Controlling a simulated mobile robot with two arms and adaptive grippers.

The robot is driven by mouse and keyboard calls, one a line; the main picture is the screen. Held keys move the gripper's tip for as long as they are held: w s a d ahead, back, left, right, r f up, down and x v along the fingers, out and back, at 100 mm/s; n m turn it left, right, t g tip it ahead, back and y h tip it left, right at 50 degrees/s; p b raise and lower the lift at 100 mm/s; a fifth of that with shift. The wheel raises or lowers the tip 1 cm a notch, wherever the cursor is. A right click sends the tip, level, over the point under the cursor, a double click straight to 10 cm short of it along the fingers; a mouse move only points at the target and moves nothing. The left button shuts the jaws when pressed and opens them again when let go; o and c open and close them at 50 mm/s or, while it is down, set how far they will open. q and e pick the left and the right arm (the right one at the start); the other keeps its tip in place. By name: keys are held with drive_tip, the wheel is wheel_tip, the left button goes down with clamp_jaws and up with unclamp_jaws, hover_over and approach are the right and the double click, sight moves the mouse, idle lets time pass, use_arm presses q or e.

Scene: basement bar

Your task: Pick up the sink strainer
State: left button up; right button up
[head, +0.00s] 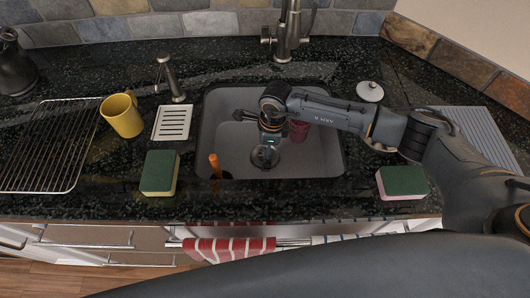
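My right arm reaches in from the right over the dark sink basin (228,130). My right gripper (265,157) points down over the middle of the basin floor, at a round dark metal piece that looks like the sink strainer or drain. The gripper covers much of this piece, so I cannot tell whether they touch. The fingers are small and dark against the basin, and I cannot see whether they are open or shut. My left gripper is not in view.
In the sink are a red cup (299,130) and an orange-handled tool (215,165). Around it are a faucet (288,30), soap dispenser (170,78), white slotted dish (172,123), yellow mug (122,115), wire rack (45,145), two sponges (160,172) (403,181) and a white lidded pot (370,91).

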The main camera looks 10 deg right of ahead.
drive_tip(key=shift+s, duration=0.15)
drive_tip(key=c, duration=2.1)
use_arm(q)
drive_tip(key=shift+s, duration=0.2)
use_arm(e)
drive_tip(key=shift+f, duration=0.1)
wheel_tip(320, 180, up, 9)
drive_tip(key=shift+r+b, duration=0.1)
drive_tip(key=shift+b, duration=0.65)
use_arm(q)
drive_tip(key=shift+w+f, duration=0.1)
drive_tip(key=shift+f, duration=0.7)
use_arm(e)
drive_tip(key=shift+r, duration=0.6)
